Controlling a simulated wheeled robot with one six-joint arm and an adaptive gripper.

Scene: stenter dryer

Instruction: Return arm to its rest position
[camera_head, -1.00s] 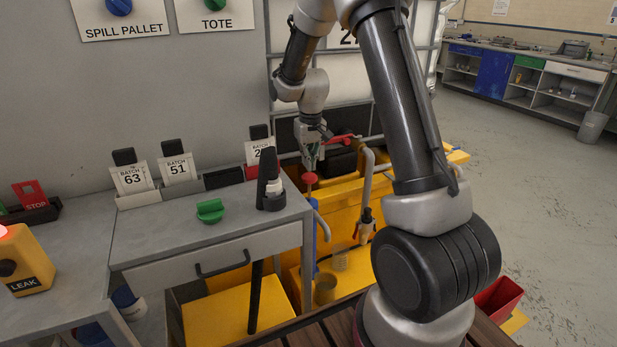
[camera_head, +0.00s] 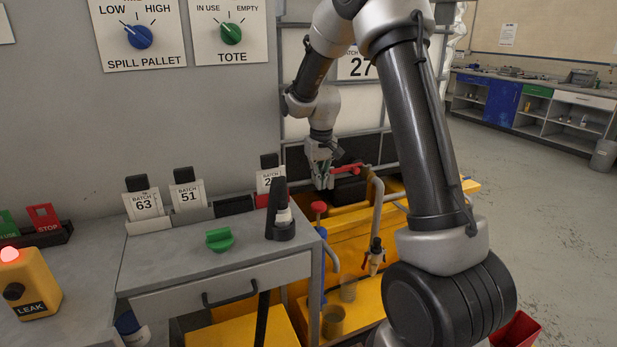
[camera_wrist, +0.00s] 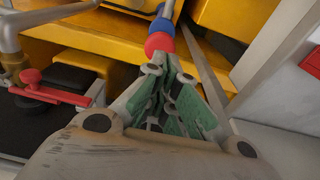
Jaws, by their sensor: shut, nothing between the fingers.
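My gripper (camera_head: 323,183) is in the head view at the middle, at the end of my raised arm, in front of the rack and just above the yellow spill pallet (camera_head: 405,290). Its fingers are shut with nothing between them. In the wrist view, my gripper (camera_wrist: 160,62) shows green-padded fingers close together, pointing toward a red knob (camera_wrist: 159,43) on a blue post. In the head view the red knob (camera_head: 318,207) stands just below the fingertips. Whether they touch cannot be told.
A red-handled valve (camera_head: 347,169) is close right of my gripper. A bent grey pipe (camera_head: 377,205) rises nearby. The grey bench (camera_head: 170,265) with a green knob (camera_head: 220,240) and a black holder (camera_head: 281,215) is at left. Open floor (camera_head: 540,220) lies at right.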

